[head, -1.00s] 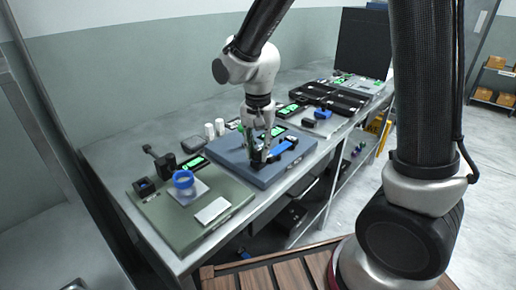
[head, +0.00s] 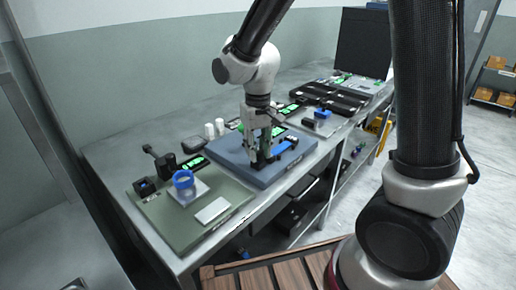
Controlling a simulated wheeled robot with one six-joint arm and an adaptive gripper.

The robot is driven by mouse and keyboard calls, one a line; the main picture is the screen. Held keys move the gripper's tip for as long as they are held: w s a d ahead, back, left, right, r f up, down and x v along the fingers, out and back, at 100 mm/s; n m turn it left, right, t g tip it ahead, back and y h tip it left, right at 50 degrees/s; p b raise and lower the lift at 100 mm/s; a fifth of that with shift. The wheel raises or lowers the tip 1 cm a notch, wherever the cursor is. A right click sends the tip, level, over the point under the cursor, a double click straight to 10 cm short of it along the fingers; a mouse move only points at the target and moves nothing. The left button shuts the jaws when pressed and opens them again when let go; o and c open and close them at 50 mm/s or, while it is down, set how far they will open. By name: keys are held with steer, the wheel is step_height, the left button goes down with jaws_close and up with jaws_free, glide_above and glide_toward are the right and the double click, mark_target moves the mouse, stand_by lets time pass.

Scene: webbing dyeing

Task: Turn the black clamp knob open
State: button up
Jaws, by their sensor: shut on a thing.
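My gripper (head: 261,158) points straight down over the blue-grey board (head: 230,165) in the middle of the bench. Its fingers are shut low at the board's surface, on the black clamp knob. The knob is largely hidden between the dark fingertips, so its angle cannot be told. A blue bar-like part (head: 286,147) lies on the board just right of the fingertips.
A green board (head: 185,228) at the near left carries a blue ring-topped cup (head: 183,180), a pale plate (head: 212,210) and a small dark device (head: 144,187). Black trays (head: 335,98) lie farther along the bench.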

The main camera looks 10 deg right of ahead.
mark_target(258, 151)
steer(key=n, duration=0.5)
steer(key=shift+n, duration=2.4)
steer(key=o, duration=1.1)
steer(key=shift+c, duration=0.2)
step_height(258, 151, up, 12)
